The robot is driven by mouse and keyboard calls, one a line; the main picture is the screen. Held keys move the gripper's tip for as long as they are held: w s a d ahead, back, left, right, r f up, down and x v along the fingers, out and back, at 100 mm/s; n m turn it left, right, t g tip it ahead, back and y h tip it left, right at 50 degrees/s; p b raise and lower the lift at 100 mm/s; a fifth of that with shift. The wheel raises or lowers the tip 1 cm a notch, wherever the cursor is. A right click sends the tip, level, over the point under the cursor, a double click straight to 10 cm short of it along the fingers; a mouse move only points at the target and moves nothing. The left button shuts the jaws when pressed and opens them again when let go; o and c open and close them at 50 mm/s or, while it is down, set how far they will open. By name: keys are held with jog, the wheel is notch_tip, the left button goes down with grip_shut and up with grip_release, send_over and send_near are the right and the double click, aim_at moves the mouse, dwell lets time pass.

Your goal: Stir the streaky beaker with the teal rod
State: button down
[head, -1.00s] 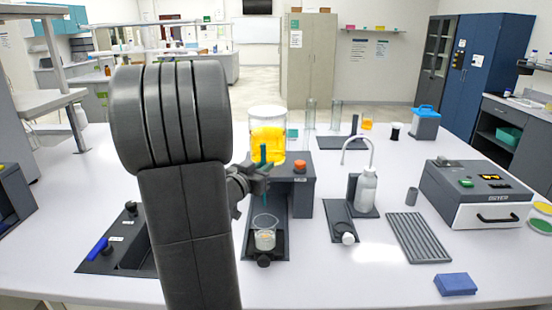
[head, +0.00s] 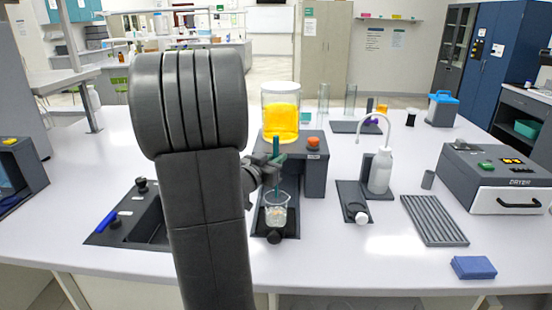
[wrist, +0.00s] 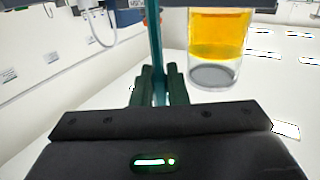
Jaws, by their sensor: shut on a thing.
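The teal rod (head: 276,148) stands upright in my gripper (head: 270,174), which is shut on it. In the wrist view the rod (wrist: 153,40) rises between the two fingers (wrist: 160,88). The small clear beaker (head: 276,217), with pale, streaky contents, stands on a dark stand directly below my gripper. The rod's lower end reaches the beaker's mouth in the head view; I cannot tell how deep it goes. The beaker is not visible in the wrist view.
A yellow-filled vessel (head: 281,112) stands on a dark block behind the rod. A white wash bottle (head: 380,173) and a grey rack (head: 434,220) are to the right. A dark tray with a blue handle (head: 107,221) is at left.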

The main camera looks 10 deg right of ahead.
jog(key=shift+f+b, duration=2.95)
jog(key=shift+f, duration=1.35)
jog(key=shift+d, duration=0.1)
